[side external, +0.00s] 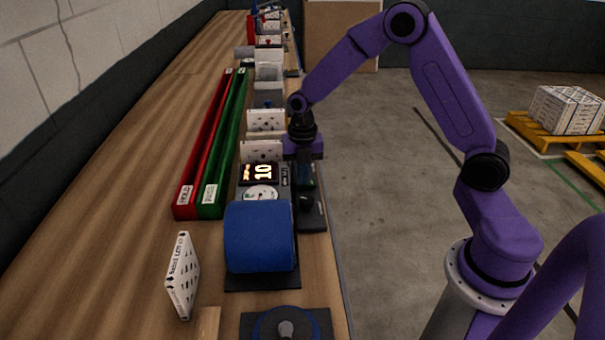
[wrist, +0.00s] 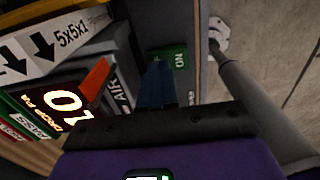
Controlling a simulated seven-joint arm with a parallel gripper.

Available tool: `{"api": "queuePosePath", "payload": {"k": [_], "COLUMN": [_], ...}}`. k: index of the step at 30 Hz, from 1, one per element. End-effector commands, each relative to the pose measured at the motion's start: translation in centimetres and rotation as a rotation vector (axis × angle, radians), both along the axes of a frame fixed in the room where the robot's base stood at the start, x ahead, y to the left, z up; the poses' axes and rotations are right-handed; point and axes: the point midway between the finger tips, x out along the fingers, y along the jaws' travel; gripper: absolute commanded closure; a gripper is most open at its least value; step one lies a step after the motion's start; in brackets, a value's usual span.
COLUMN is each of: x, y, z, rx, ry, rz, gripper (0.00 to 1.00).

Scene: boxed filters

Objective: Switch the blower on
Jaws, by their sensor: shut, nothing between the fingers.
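The blower looks to be the blue drum (side external: 258,237) on a dark base at the near right of the bench; I cannot be sure. Behind it stands a unit with a lit display reading 10 (side external: 262,172) and a round dial (side external: 261,193). The display also shows in the wrist view (wrist: 62,103). A green ON plate (wrist: 178,59) lies just beyond my fingers in the wrist view. My gripper (side external: 306,183) is shut and empty over the dark strip (side external: 313,216) beside the display unit. Its fingertips (wrist: 157,68) are close to the ON plate; contact cannot be told. The switch lever is not clearly visible.
Red (side external: 187,200) and green (side external: 211,205) trays lie left of the display unit. A white boxed filter (side external: 183,276) stands near the front. More white filters (side external: 265,120) line the bench behind. The left side of the bench is clear.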

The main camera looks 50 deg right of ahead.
Motion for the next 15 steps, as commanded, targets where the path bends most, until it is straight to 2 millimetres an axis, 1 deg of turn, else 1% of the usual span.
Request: {"api": "queuePosePath", "payload": {"k": [15], "x": [0.08], "y": [0.04], "z": [-0.36], "rx": [-0.026], "ry": [0.029], "rz": [0.0], "gripper": [1.0]}}
